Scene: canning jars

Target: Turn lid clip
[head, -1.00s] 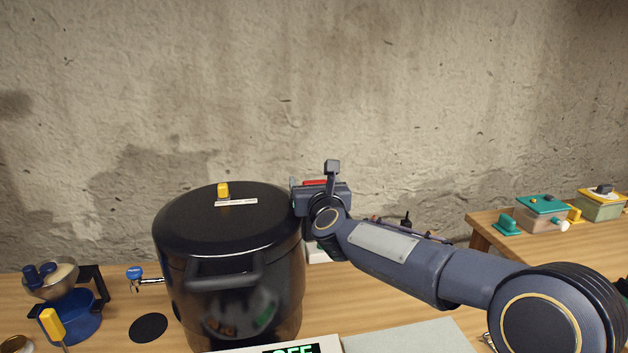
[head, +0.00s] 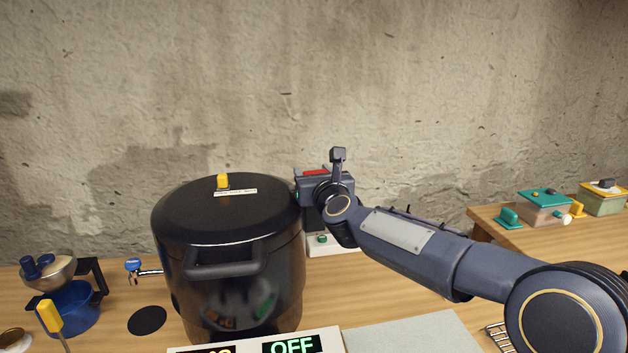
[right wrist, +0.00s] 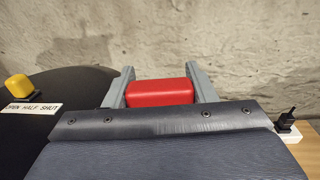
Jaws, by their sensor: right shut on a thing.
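A large black pot (head: 235,285) stands on the wooden table with its dark lid (head: 240,205) on. A yellow knob (head: 222,181) stands on the lid by a white label (head: 236,192), which reads OPEN HALF SHUT in the right wrist view (right wrist: 32,107). My right gripper (head: 316,174) is at the right edge of the lid. It is shut on a red block (right wrist: 160,91), which shows between its two grey fingers. The block's underside, and whether it joins the pot, are hidden by my gripper. My left gripper is not in view.
A panel reading OFF (head: 292,345) is in front of the pot. A white box (head: 332,246) is behind my right arm. Lidded containers (head: 545,207) stand on the right table. The wall is close behind.

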